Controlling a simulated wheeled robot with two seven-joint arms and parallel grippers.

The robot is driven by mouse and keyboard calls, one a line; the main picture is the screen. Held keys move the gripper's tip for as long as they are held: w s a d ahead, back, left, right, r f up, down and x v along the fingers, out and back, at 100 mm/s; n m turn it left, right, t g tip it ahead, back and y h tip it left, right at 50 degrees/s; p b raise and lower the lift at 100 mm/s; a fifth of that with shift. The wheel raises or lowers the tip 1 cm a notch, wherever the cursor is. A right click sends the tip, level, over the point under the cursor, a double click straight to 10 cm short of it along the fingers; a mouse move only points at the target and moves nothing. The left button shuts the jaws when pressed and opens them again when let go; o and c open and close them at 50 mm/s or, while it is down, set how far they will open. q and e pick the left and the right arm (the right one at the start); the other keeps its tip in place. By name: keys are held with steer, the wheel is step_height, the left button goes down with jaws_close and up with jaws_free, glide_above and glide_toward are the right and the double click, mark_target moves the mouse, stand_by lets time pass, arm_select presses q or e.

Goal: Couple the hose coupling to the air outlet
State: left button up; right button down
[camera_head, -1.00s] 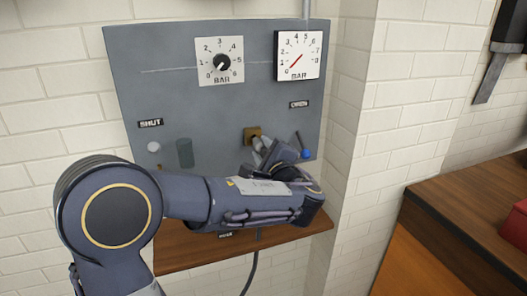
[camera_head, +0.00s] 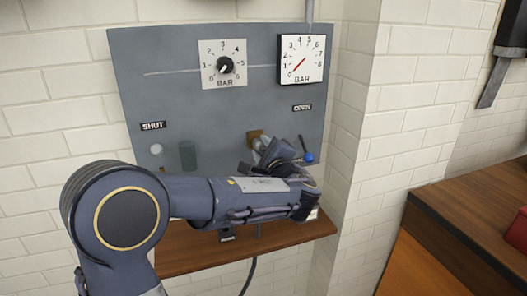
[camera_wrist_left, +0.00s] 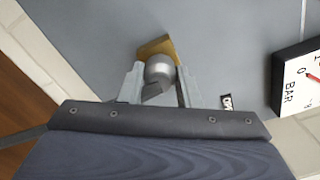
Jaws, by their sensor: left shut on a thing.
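The air outlet is a brass block (camera_head: 254,135) on the grey panel (camera_head: 200,110), and its brass also shows in the left wrist view (camera_wrist_left: 157,46). My left gripper (camera_wrist_left: 160,80) is shut on a grey rounded metal piece, the hose coupling (camera_wrist_left: 160,68), right in front of the brass. In the head view my left gripper (camera_head: 262,146) is at the outlet, and my wrist hides most of the coupling. I cannot tell whether coupling and outlet are joined or only close. My right gripper is in neither view.
The panel carries a regulator dial (camera_head: 224,65), a pressure gauge (camera_head: 301,60) with a red needle, SHUT and OPEN labels, and a blue-tipped lever (camera_head: 307,157). A wooden shelf (camera_head: 190,258) lies below, with a dark hose (camera_head: 250,275) hanging under it. A wooden counter (camera_head: 450,220) stands right.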

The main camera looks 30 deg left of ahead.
arm_select(q)
steer(key=shift+w+a, duration=0.1)
steer(key=o, duration=1.2)
steer(key=shift+c, duration=0.2)
steer(key=b+v, duration=0.1)
steer(key=v, duration=0.6)
steer(key=shift+s+d, duration=0.25)
steer(key=shift+d, duration=0.05)
